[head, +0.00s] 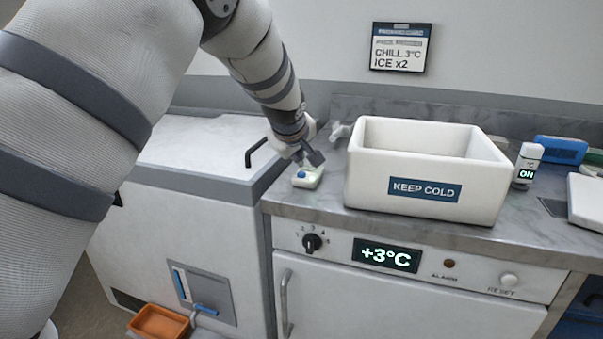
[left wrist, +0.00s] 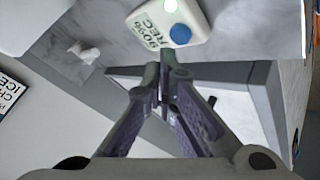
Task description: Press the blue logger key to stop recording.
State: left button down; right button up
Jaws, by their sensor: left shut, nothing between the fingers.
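The white logger (head: 311,181) sits on the grey marble counter, left of the big white box in the head view. Its blue key (head: 301,174) faces up. My left gripper (head: 313,160) is shut and empty, just above the logger. In the left wrist view its fingertips (left wrist: 164,86) lie below the key, apart from it in the picture. I cannot tell the exact height gap. My right gripper is not in view.
A white "KEEP COLD" box (head: 360,189) stands close right of the logger. A white device reading "ON" (head: 527,162) and a blue object (head: 561,149) are farther right. A small white fitting (head: 338,131) lies behind. A lidded chest (head: 190,150) stands left of the counter.

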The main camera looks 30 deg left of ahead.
aim_at(298, 173)
pick_arm(q)
jog(key=shift+f, duration=0.1)
dwell(0.5)
jog(key=shift+f, duration=0.35)
jog(key=shift+f, duration=0.5)
dwell(0.7)
jog(key=shift+r, duration=0.95)
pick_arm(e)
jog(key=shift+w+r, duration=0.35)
pick_arm(q)
jog(key=shift+r+p, duration=0.6)
jog(key=shift+r, duration=1.9)
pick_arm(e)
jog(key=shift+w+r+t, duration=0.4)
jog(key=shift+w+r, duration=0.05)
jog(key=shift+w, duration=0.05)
